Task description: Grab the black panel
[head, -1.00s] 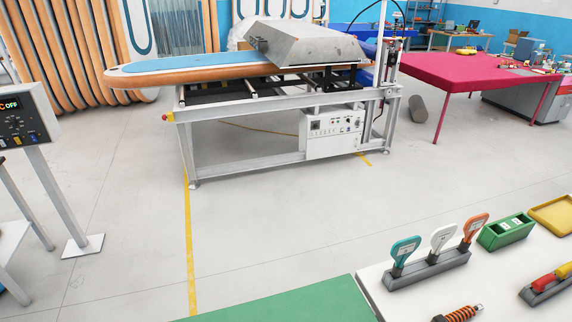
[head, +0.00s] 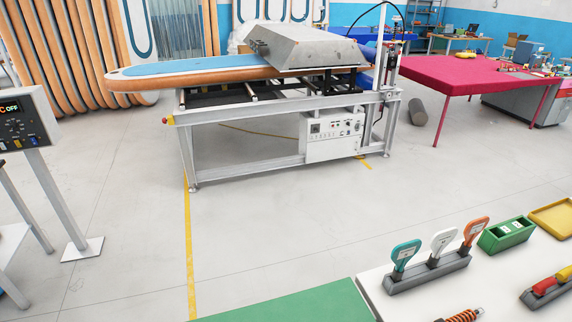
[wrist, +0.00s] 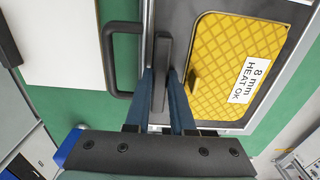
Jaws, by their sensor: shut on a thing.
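My gripper (wrist: 161,95) shows in the wrist view with its two blue fingers closed on a narrow dark piece (wrist: 161,60). This piece appears to be the black panel seen nearly edge-on, or a grip on it; its full shape cannot be told. It stands over a dark grey tray (wrist: 185,25) with a light metal rim. A yellow quilted panel (wrist: 240,50) with a white label reading "8 mm HEAT OK" lies in the tray, just right of the fingers. My gripper and the black panel are not in the head view.
A black handle (wrist: 112,70) sits left of the fingers, and a white sheet (wrist: 60,40) lies beyond it on the green surface (wrist: 75,105). In the head view a press bench (head: 250,125) holds a board (head: 190,75). Open floor (head: 260,225) lies in front of it.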

